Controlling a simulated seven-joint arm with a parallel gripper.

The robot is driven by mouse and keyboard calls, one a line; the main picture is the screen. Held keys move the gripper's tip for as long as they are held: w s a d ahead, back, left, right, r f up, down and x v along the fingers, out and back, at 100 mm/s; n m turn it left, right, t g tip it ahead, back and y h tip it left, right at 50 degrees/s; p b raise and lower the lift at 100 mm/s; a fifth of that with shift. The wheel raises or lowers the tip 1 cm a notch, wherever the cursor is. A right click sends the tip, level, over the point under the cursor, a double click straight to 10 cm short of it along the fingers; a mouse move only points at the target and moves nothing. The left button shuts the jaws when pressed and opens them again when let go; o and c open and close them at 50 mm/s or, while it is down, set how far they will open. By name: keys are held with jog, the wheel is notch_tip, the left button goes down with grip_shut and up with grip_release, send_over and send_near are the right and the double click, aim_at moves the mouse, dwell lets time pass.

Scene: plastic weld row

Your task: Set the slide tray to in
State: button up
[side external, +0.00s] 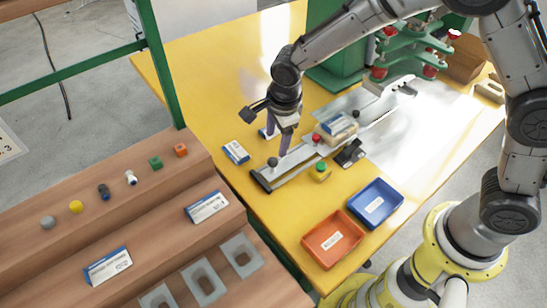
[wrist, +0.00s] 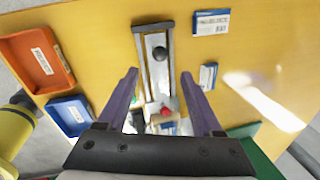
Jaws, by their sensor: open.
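The slide tray (side external: 325,138) is a grey metal slide running from the near-left table edge toward the green press. A block with a blue-and-white piece (side external: 338,124) sits on it partway along. A dark round knob (side external: 273,161) stands near the track's black outer end bar (side external: 262,182). In the wrist view the knob (wrist: 160,54) lies between and slightly beyond the fingertips. My gripper (side external: 274,145) has purple fingers, is open and empty, and points down over the track's outer part. In the wrist view the open fingers (wrist: 158,75) straddle the track, apart from the knob.
Orange (side external: 345,258) and blue (side external: 388,218) bins stand in front. A small box (side external: 236,152) lies left. The green press (side external: 410,45) stands behind.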

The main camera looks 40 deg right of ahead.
aim_at(273, 159)
jog(key=f, duration=0.3)
jog(key=w+f, duration=0.1)
jog(key=f, duration=0.2)
jog(key=w+f, duration=0.1)
jog(key=f, duration=0.2)
jog(key=shift+d+f, duration=0.2)
jog(key=shift+f, duration=0.05)
grip_shut()
dwell(1.0)
